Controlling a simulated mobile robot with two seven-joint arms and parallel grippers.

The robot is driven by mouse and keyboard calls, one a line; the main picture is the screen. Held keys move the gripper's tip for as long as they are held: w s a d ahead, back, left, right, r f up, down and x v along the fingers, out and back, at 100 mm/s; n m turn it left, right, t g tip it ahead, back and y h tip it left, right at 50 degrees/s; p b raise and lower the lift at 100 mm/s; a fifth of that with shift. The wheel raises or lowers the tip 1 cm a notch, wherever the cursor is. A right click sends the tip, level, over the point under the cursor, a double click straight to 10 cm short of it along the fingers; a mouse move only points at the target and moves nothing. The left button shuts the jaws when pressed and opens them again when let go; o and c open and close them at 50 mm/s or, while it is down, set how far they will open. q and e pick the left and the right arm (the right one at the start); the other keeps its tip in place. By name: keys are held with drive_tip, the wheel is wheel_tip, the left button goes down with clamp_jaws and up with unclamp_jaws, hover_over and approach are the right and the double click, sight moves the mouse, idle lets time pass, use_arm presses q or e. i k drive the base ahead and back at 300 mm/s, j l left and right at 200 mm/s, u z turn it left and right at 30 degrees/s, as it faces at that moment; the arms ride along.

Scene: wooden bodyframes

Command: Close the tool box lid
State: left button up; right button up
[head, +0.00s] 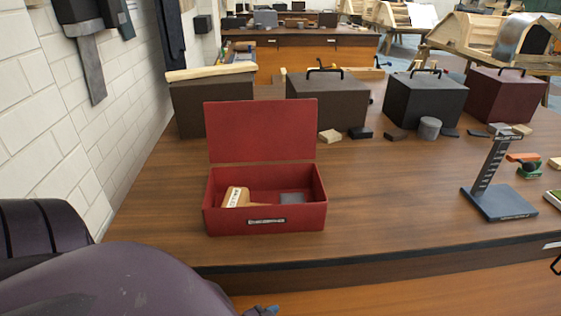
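The red tool box (265,220) stands on the wooden workbench, left of the middle. Its lid (262,132) is open and stands about upright along the back edge of the box. Inside the box lie a light wooden piece (236,196) and a grey block (292,198). My purple left arm fills the lower left corner, in front of the bench. Neither gripper can be made out; a small dark blue part at the bottom edge is too cut off to identify.
Dark boxes (328,104) and a dark red box (503,100) line the back of the bench (390,200). Small blocks and a grey cylinder (429,128) lie before them. A stand (497,203) is at the right. A brick wall bounds the left. Bench beside the tool box is clear.

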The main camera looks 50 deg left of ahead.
sight(270, 130)
drive_tip(key=i+u, duration=0.15)
drive_tip(key=u, duration=0.15)
drive_tip(key=i+u, duration=0.1)
drive_tip(key=u, duration=1.3)
drive_tip(key=k+z, duration=0.1)
drive_tip(key=z, duration=0.25)
